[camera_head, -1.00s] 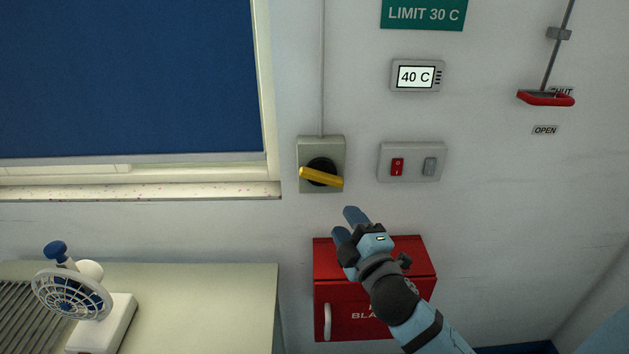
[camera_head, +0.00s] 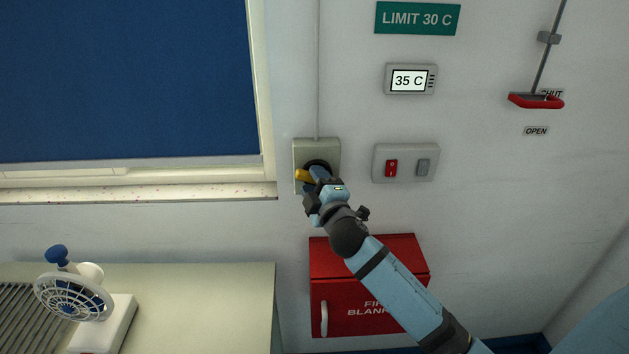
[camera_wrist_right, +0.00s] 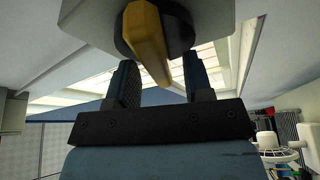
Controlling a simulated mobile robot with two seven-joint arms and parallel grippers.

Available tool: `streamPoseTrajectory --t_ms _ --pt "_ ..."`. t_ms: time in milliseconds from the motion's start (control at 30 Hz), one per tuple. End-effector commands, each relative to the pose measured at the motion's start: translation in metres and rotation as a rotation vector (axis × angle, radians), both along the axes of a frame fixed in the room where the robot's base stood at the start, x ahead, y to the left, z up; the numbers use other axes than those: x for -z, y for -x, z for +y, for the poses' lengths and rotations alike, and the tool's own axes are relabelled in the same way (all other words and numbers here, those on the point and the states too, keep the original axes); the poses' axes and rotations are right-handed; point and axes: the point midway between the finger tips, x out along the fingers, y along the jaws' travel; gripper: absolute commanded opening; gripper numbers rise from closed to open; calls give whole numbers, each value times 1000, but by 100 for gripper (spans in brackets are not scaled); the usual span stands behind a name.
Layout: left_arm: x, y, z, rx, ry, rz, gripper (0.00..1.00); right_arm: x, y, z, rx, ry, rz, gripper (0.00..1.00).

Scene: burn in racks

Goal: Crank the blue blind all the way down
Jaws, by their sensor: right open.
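The blue blind (camera_head: 125,80) covers most of the window at the upper left in the head view; its bottom edge hangs a little above the sill. A grey switch box (camera_head: 331,150) with a black hub and a yellow handle (camera_head: 303,175) is on the wall right of the window. My right gripper (camera_head: 313,180) is at the handle and hides much of it. In the right wrist view the yellow handle (camera_wrist_right: 146,40) reaches down between the two open fingers of my right gripper (camera_wrist_right: 158,82), with gaps visible beside it. My left gripper is not in view.
A display (camera_head: 410,79) reads 35 C below a green LIMIT 30 C sign (camera_head: 417,18). A switch plate (camera_head: 406,163), a red fire blanket box (camera_head: 370,285) and a red lever (camera_head: 536,101) are on the wall. A fan (camera_head: 75,298) stands on the left counter.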

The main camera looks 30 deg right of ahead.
Motion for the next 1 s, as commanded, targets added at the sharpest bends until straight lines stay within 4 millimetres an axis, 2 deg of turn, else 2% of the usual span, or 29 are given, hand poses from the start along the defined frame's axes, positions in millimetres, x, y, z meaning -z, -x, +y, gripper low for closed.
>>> streamPoseTrajectory --t_ms 233,267,400,467,600,833,1000 --pt "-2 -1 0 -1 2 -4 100 0 -1 0 -1 0 0 47" --pt "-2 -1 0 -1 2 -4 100 0 -1 0 -1 0 -1 44" --pt "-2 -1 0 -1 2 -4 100 0 -1 0 0 0 -1 12" --pt "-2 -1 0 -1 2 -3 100 0 -1 0 0 0 0 0" --pt "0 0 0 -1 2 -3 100 1 -1 0 0 -7 -4 0" --pt "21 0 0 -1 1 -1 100 2 -1 0 1 -108 -66 0" --pt "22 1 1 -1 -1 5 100 -2 -1 -1 0 -118 -73 0"
